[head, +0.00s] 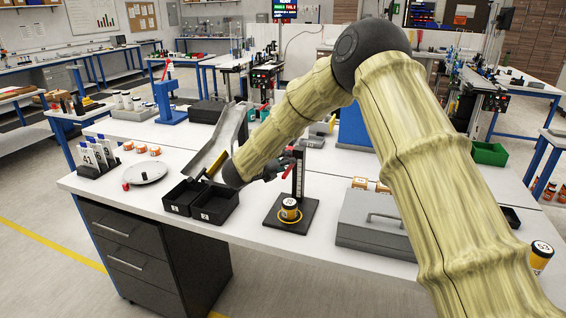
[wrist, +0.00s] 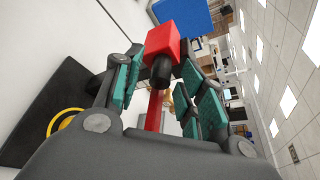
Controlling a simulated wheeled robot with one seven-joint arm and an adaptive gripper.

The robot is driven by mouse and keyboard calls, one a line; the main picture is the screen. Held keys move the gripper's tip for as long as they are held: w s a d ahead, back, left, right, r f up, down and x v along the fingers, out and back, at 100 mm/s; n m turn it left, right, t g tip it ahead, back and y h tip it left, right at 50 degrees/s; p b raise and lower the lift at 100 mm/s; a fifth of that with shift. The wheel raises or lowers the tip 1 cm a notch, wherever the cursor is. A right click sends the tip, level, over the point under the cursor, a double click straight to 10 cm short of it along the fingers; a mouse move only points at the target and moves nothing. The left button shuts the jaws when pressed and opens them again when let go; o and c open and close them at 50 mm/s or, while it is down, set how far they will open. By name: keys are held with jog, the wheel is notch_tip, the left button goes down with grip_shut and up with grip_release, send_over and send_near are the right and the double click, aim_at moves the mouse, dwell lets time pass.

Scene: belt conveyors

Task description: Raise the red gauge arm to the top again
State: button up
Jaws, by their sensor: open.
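The gauge stands on the table with a black base (head: 307,222) and an upright post (head: 299,172) with a pale scale. Its red gauge arm (head: 285,171) shows beside the post, partly hidden by my gripper (head: 277,168). In the wrist view, a red block with a black knob (wrist: 163,43) and a red bar (wrist: 154,110) lie between the spread green-padded fingers of my gripper (wrist: 160,88). I cannot tell whether a pad touches the red part. The black base (wrist: 45,110) and yellow ring (wrist: 60,120) show at left.
Two black bins (head: 213,216) and a sloping metal chute (head: 217,142) stand left of the gauge. A grey case (head: 372,237) with a handle lies to the right. A grey disc (head: 146,172) lies further left. Small orange-labelled items sit behind the case.

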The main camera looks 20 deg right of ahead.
jog(key=v, duration=1.1)
jog(key=shift+a, duration=0.25)
jog(key=shift+r, duration=0.1)
